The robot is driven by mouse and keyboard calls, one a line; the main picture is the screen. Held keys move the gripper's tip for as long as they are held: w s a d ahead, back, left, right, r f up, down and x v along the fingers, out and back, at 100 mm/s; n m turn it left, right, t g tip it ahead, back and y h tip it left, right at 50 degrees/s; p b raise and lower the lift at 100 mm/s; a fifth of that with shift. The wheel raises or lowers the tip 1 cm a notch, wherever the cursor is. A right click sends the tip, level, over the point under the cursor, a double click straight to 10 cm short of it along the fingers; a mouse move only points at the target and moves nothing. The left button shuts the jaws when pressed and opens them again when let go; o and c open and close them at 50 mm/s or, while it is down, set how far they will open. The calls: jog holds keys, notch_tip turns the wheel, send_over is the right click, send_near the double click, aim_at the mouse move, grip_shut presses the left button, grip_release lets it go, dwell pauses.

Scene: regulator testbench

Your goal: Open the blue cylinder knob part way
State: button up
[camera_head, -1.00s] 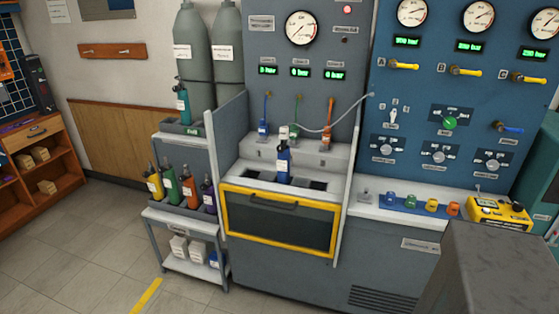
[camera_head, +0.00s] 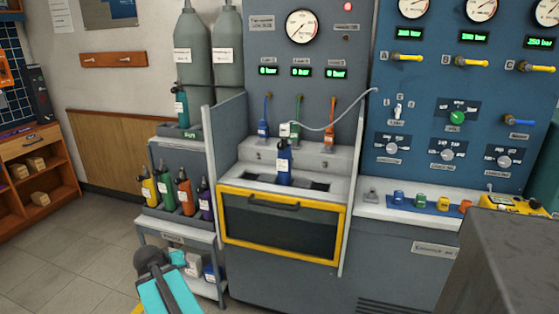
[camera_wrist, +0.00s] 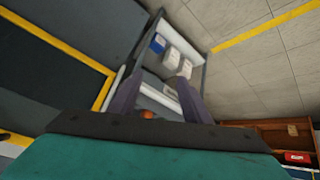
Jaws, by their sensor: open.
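The blue cylinder (camera_head: 284,165) stands upright in the bench recess behind the yellow-framed door, in the head view. It has a white label and a dark top. A white fitting (camera_head: 285,130) with a pale hose sits at its top. The knob is too small to make out clearly. My gripper (camera_wrist: 160,70) shows in the wrist view with its two dark fingers apart and nothing between them. It points down toward the shelf cart and floor, away from the blue cylinder. The blue cylinder is not seen in the wrist view.
The yellow-framed door (camera_head: 282,224) is at the bench front. A grey side panel (camera_head: 225,135) stands left of the recess. Yellow, green, orange and purple bottles stand in a cart tray (camera_head: 180,222). White boxes (camera_wrist: 180,65) lie on the lower shelf. Floor is free at left.

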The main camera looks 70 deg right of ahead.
jog(key=s+d+r+m+h+b, duration=0.3)
jog(key=d+r+b, duration=0.1)
jog(key=d+r, duration=0.5)
jog(key=m+g+h+b, duration=0.2)
jog(key=m+h+b, duration=0.55)
jog(key=b, duration=0.35)
send_near(280, 147)
jog(key=a, duration=0.5)
jog(key=shift+s+f+n+h, duration=0.15)
jog(key=shift+s+n+h, duration=0.1)
jog(key=shift+n, duration=0.1)
jog(key=shift+d, duration=0.15)
jog(key=shift+w+d+b, duration=0.15)
jog(key=shift+d+b, duration=0.3)
jog(key=shift+d, duration=1.8)
jog(key=shift+w+d+b, duration=0.15)
jog(key=shift+d+b, duration=0.35)
jog(key=shift+d, duration=1.8)
jog(key=shift+w+d+b, duration=0.15)
jog(key=shift+d+b, duration=0.3)
jog(key=shift+d, duration=1.8)
